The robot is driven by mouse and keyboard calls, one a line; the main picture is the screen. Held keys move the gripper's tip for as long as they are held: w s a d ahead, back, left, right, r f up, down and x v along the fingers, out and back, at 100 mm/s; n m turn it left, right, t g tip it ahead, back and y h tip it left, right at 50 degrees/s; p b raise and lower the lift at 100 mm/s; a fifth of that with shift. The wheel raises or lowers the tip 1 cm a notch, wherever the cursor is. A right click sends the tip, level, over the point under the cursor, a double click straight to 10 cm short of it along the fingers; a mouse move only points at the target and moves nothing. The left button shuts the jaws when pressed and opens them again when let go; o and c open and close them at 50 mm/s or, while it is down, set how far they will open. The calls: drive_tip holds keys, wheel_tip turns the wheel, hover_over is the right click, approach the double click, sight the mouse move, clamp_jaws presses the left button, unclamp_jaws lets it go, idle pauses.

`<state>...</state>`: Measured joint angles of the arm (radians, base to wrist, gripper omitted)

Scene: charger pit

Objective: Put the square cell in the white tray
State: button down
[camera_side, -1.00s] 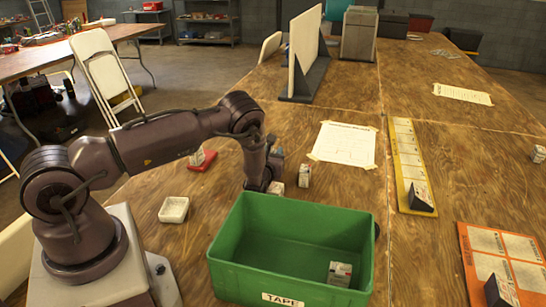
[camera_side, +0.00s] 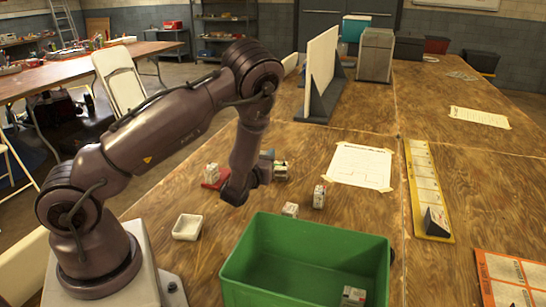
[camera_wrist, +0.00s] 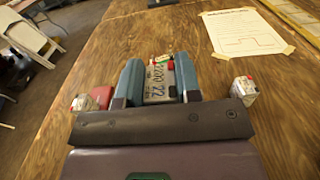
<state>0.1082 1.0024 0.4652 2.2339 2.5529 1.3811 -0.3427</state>
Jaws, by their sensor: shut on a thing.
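My gripper (camera_side: 272,167) is shut on a boxy, light-coloured cell (camera_side: 281,171) with a printed label. In the wrist view the cell (camera_wrist: 160,84) sits between the blue-grey fingers (camera_wrist: 158,80), with red and green marks at its top. The cell appears to be above the table, but I cannot tell how high. The small white tray (camera_side: 187,228) stands on the table to the left of and nearer than my gripper. It looks empty.
Two other cells stand on the wood, one (camera_side: 290,209) behind the green bin (camera_side: 249,250) and one (camera_side: 319,197) to its right. A paper sheet (camera_side: 361,165) lies to the right.

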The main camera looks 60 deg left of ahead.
drive_tip(key=shift+s+d+r, duration=0.25)
drive_tip(key=shift+s, duration=0.25)
drive_tip(key=shift+s+f, duration=0.15)
drive_tip(key=shift+f, duration=0.05)
drive_tip(key=s+a+f+n+g+y, duration=0.3)
drive_tip(key=s+n+g+y, duration=0.15)
drive_tip(key=s, duration=0.65)
drive_tip(key=n+g, duration=0.5)
drive_tip(key=g, duration=0.3)
hover_over(188, 227)
drive_tip(key=s+a, duration=0.1)
drive_tip(key=s, duration=0.1)
wheel_tip(188, 227, down, 3)
drive_tip(key=shift+s+r+m+y, duration=0.1)
drive_tip(key=shift+s+m+y, duration=0.05)
drive_tip(key=shift+m+y, duration=0.15)
drive_tip(key=shift+f, duration=2.05)
